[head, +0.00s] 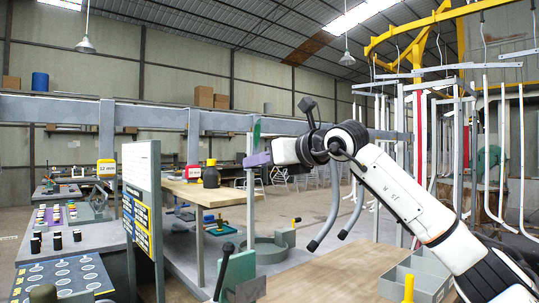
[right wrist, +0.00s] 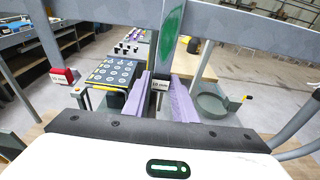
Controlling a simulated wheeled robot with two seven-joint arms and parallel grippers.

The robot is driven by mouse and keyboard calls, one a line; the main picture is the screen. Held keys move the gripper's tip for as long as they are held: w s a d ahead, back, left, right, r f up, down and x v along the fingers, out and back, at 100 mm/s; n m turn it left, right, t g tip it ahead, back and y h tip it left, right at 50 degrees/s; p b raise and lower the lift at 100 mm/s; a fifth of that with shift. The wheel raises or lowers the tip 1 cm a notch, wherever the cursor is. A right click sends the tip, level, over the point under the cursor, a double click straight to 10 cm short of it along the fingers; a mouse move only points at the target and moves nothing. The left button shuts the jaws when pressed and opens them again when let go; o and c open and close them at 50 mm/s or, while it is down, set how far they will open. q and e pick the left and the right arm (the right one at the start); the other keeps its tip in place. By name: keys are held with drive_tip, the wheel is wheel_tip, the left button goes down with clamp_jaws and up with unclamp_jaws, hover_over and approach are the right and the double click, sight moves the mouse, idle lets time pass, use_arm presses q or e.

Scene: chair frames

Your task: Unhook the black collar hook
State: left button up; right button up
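My right gripper (head: 258,159) is at a grey post with a green patch near its top, seen from the side in the head view. In the right wrist view its two purple fingers (right wrist: 161,90) stand apart. A narrow dark piece with a white size label (right wrist: 160,84), which looks like the black collar hook, shows in the gap between them. I cannot tell whether the fingers touch it or it lies beyond them. The hook is not clear in the head view. My left gripper is not in view.
A board with yellow labels (head: 143,207) stands left of the gripper. A round grey tray (right wrist: 212,104) lies below right. White frames (head: 482,150) hang at right.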

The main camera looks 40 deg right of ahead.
drive_tip(key=shift+s, duration=0.1)
clamp_jaws()
drive_tip(key=shift+r, duration=0.1)
drive_tip(key=shift+r+p, duration=0.3)
drive_tip(key=shift+r, duration=0.1)
drive_tip(key=shift+r+p, duration=0.75)
idle(0.4)
drive_tip(key=shift+s+d+b, duration=0.15)
drive_tip(key=shift+s+b, duration=0.75)
drive_tip(key=shift+s, duration=0.5)
